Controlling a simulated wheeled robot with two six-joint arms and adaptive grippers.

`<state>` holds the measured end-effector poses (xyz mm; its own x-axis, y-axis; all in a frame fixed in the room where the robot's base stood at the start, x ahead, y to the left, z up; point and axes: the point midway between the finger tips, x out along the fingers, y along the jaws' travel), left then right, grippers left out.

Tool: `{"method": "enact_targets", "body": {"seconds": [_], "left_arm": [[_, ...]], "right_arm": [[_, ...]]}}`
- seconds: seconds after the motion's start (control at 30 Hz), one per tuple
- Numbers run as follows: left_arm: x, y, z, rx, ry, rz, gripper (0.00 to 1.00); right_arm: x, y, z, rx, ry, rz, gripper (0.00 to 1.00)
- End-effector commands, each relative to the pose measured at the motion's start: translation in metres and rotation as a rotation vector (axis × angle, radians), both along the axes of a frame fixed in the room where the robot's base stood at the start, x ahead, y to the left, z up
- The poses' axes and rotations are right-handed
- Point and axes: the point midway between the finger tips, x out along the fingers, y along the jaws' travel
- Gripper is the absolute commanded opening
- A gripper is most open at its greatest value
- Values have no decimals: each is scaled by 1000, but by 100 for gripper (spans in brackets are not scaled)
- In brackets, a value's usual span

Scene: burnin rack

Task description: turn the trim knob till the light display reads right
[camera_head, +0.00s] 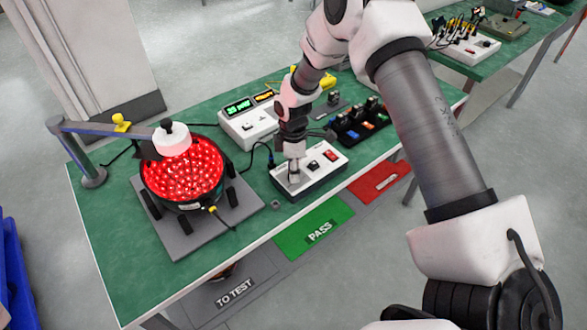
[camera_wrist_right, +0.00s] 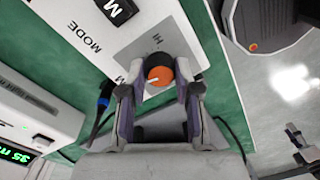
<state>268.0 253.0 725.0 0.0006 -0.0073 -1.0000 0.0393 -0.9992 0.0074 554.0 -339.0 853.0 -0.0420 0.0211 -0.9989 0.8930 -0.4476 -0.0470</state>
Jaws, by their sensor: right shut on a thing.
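The trim knob (camera_wrist_right: 160,75) is dark with an orange cap and a white pointer mark; it stands on a grey panel near a "HI" label. My right gripper (camera_wrist_right: 158,90) has its two fingers on either side of the knob, shut on it. In the head view my right gripper (camera_head: 293,170) points down on the left end of the white control box (camera_head: 318,180) and hides the knob. The light (camera_head: 183,172) is round and glows red. A meter (camera_head: 245,122) shows green and amber displays; its green digits (camera_wrist_right: 14,152) start with 35. My left gripper is not in view.
A lamp arm (camera_head: 100,128) with a white head reaches over the light. A black tray (camera_head: 362,122) with small coloured parts stands right of the box. Green PASS (camera_head: 315,225) and red (camera_head: 378,182) areas lie along the front. Cables run between the devices.

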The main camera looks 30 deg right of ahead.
Motion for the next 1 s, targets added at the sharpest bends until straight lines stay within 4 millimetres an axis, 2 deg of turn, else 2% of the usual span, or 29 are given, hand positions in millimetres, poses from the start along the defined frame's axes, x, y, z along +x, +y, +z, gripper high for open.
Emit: {"method": "enact_targets", "body": {"seconds": [0.3,0.73,0.77,0.8,0.83,1.0], "left_arm": [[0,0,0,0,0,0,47],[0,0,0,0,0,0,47],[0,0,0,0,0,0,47],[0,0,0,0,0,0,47],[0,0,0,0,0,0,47],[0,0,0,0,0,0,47]], "right_arm": [[-1,0,-2,1,4,99,0],[-1,0,-2,0,4,109,0],[-1,0,-2,0,4,109,39],[-1,0,-2,0,4,109,53],[-1,0,-2,1,4,109,57],[-1,0,-1,0,2,109,57]]}}
